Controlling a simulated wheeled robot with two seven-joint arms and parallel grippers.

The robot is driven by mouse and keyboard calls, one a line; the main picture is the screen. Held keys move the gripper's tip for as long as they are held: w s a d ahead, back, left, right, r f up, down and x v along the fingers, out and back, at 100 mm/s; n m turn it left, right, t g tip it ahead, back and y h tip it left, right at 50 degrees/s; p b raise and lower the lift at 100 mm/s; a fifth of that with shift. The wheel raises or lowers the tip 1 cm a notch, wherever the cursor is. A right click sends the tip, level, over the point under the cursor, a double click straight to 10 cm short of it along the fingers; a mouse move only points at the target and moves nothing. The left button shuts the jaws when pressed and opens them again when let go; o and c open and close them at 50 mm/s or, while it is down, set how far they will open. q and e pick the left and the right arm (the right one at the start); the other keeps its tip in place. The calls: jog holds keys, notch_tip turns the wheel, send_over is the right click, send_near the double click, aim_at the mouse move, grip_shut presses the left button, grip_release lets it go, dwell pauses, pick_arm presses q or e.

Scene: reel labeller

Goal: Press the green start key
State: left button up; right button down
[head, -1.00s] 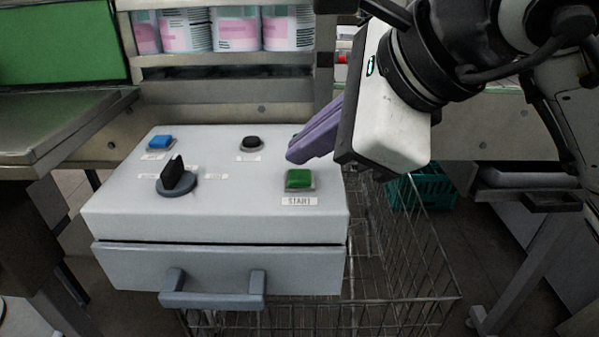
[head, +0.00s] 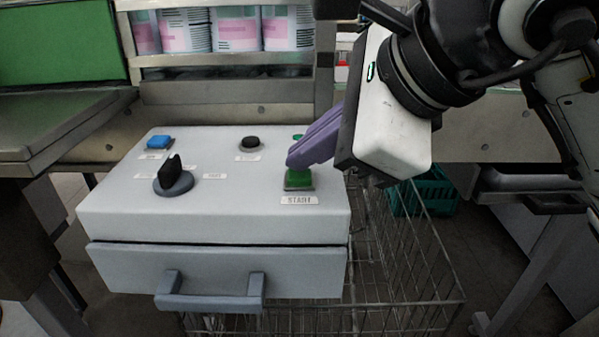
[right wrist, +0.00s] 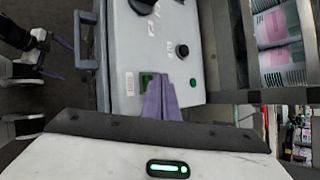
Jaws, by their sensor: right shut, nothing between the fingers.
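The green start key (head: 297,182) sits at the right front of the grey control box's sloped top, above a START label (head: 299,200). My right gripper (head: 294,163) is shut and empty, its purple fingertips over the back of the key and hiding part of it. I cannot tell whether they touch it. In the right wrist view the key (right wrist: 146,79) shows beside the shut fingertips (right wrist: 161,80). My left gripper (right wrist: 62,57) shows small at the left of that view, its purple fingers apart and empty; it is outside the head view.
The box top (head: 110,207) also carries a blue key (head: 160,141), a black knob (head: 250,142), a black rotary switch (head: 172,178) and a partly hidden green part (head: 298,137) behind my right fingers. A drawer handle (head: 211,301) juts out in front. A wire basket (head: 440,285) stands below right.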

aim_at(307, 178)
jog(key=shift+f+b, duration=0.35)
jog(key=shift+r, duration=0.1)
dwell(0.5)
jog(key=shift+r+p, duration=0.5)
jog(key=shift+r, duration=0.35)
jog(key=shift+r+p, duration=1.65)
jog(key=shift+r, duration=0.9)
jog(key=shift+f, duration=0.1)
